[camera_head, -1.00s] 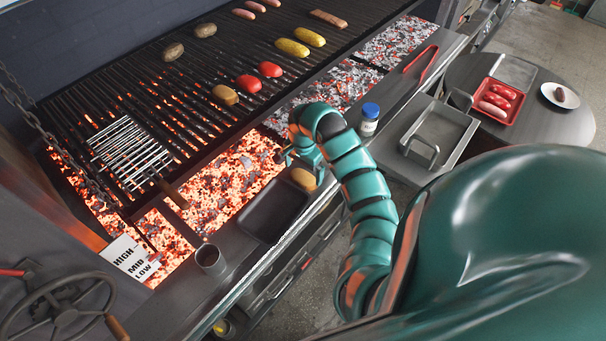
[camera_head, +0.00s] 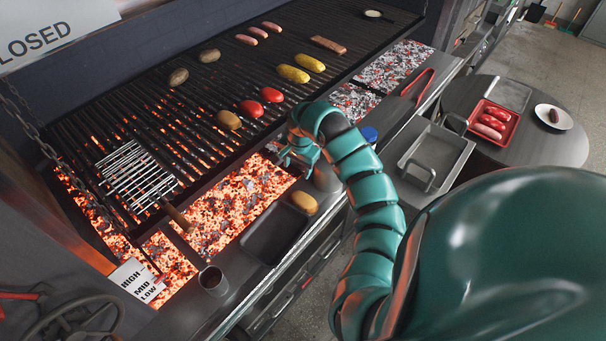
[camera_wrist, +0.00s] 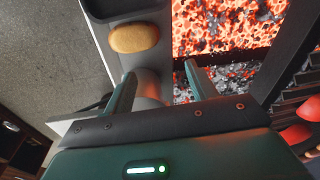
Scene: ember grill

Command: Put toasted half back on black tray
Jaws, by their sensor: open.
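A tan oval bun half (camera_head: 304,202) lies on the metal ledge just right of the black tray (camera_head: 262,256); it looks outside the tray. In the wrist view the bun half (camera_wrist: 134,37) lies ahead of the fingers, beside the dark corner of the tray (camera_wrist: 125,14). My gripper (camera_head: 295,158) hangs over the grill's front edge, farther back than the bun half. In the wrist view my gripper (camera_wrist: 160,83) is open, nothing held; a grey cylinder (camera_wrist: 148,88) shows beyond and between the fingers. Another tan oval half (camera_head: 228,120) lies on the grate.
Glowing coals (camera_head: 235,205) lie behind the tray. A wire basket (camera_head: 135,172) sits on the grate. A metal cup (camera_head: 213,281) stands left of the tray. A blue-lidded jar (camera_head: 369,134) is right of my gripper. Red and yellow items are on the grate.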

